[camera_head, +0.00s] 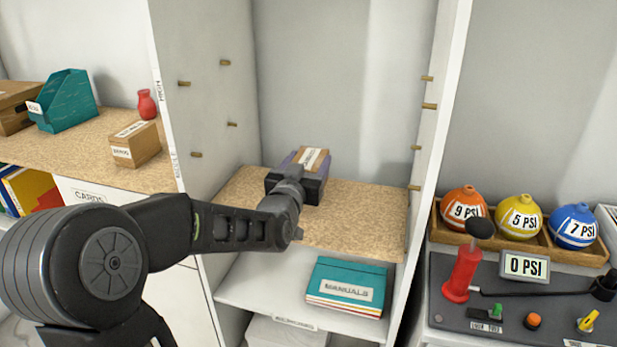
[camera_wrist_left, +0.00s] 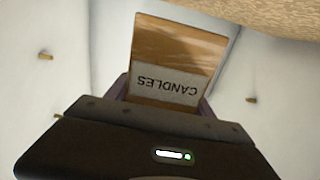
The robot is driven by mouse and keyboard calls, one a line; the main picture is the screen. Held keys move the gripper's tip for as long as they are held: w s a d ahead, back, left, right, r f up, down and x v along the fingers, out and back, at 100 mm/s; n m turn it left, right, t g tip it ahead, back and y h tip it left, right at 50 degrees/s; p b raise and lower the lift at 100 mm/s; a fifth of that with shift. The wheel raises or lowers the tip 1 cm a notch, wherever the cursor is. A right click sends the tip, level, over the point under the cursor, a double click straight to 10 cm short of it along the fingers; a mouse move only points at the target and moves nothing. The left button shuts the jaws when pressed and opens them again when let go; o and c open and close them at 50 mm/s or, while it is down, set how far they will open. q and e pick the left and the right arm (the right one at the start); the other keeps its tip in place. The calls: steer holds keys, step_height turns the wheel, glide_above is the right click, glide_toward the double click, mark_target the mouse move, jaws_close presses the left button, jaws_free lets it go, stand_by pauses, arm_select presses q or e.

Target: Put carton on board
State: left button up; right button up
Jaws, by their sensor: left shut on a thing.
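A small brown carton (camera_head: 313,157) with a pale label is in the jaws of my left gripper (camera_head: 300,180), at the back of the middle bay. In the left wrist view the carton (camera_wrist_left: 178,52) shows its label, reading CANDLES upside down. My left gripper (camera_wrist_left: 165,95) is shut on it. The speckled tan board (camera_head: 365,215) lies as a shelf in this bay, below the gripper and carton. It also shows in the left wrist view (camera_wrist_left: 265,15) along the top right. I cannot tell whether the carton touches the board. My right gripper is not in view.
Side walls with pegs (camera_head: 429,106) flank the bay. The board's right part is bare. Teal manuals (camera_head: 346,285) lie on the shelf below. Another carton (camera_head: 136,144), a red vase (camera_head: 147,104) and a teal file holder (camera_head: 66,101) stand left. A pump panel (camera_head: 525,310) is right.

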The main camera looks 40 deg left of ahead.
arm_select(q)
steer(key=shift+f, duration=1.8)
steer(key=shift+f+b, duration=0.2)
steer(key=shift+b, duration=0.2)
steer(key=o, duration=1.4)
steer(key=shift+o, duration=0.2)
steer(key=shift+r, duration=0.15)
